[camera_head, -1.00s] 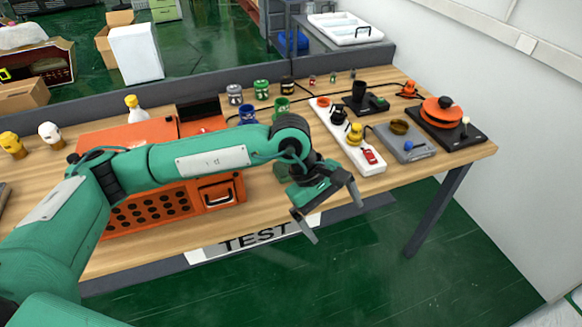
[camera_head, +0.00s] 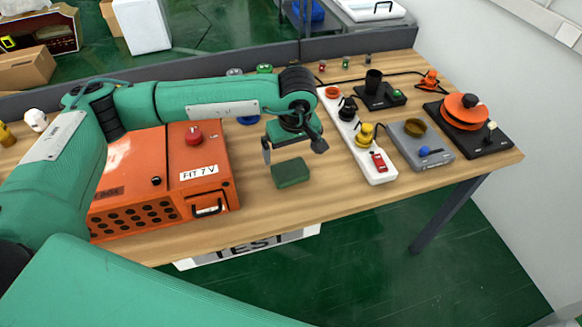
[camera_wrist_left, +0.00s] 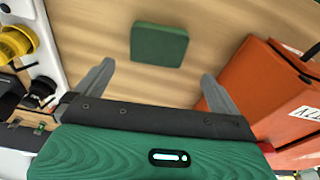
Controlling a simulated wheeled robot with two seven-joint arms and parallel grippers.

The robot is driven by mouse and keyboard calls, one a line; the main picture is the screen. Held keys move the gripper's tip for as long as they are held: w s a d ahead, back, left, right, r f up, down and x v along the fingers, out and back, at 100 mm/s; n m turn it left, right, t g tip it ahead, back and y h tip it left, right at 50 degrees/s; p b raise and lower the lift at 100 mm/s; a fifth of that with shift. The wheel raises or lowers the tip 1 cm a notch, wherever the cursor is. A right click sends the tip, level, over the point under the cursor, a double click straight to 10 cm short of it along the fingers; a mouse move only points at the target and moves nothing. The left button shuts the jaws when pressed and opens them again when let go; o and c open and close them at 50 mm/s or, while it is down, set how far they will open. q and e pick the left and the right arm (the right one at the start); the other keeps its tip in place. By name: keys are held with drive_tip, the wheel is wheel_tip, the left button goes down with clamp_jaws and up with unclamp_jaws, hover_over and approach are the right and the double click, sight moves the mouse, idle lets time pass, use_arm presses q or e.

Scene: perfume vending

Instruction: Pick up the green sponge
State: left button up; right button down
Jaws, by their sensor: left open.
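The green sponge (camera_head: 291,173) lies flat on the wooden table, between the orange box and the white strip. It also shows in the left wrist view (camera_wrist_left: 159,44), ahead of the fingers and roughly between their lines. My left gripper (camera_head: 293,147) is open and empty, above and just behind the sponge in the head view. Its two fingers (camera_wrist_left: 158,85) are spread wide in the left wrist view, and the sponge is apart from them. My right gripper is not in view.
The orange box (camera_head: 150,180) with a red button stands left of the sponge. The white strip (camera_head: 372,148) with colored buttons lies to the right, beside a grey box (camera_head: 424,147). The table in front of the sponge is bare.

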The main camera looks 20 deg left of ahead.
sight(290, 170)
use_arm(q)
drive_tip(key=f, duration=0.3)
drive_tip(key=shift+w+a, duration=0.15)
drive_tip(key=shift+w, duration=0.1)
wheel_tip(290, 170, down, 3)
drive_tip(key=shift+w+r+p, duration=0.1)
drive_tip(key=shift+w+p, duration=0.05)
drive_tip(key=shift+p, duration=0.9)
drive_tip(key=f, duration=0.2)
drive_tip(key=f+p, duration=0.1)
drive_tip(key=shift+w+a+f, duration=0.15)
drive_tip(key=shift+w+f, duration=0.05)
drive_tip(key=shift+w, duration=0.05)
drive_tip(key=shift+f, duration=0.15)
drive_tip(key=c, duration=0.8)
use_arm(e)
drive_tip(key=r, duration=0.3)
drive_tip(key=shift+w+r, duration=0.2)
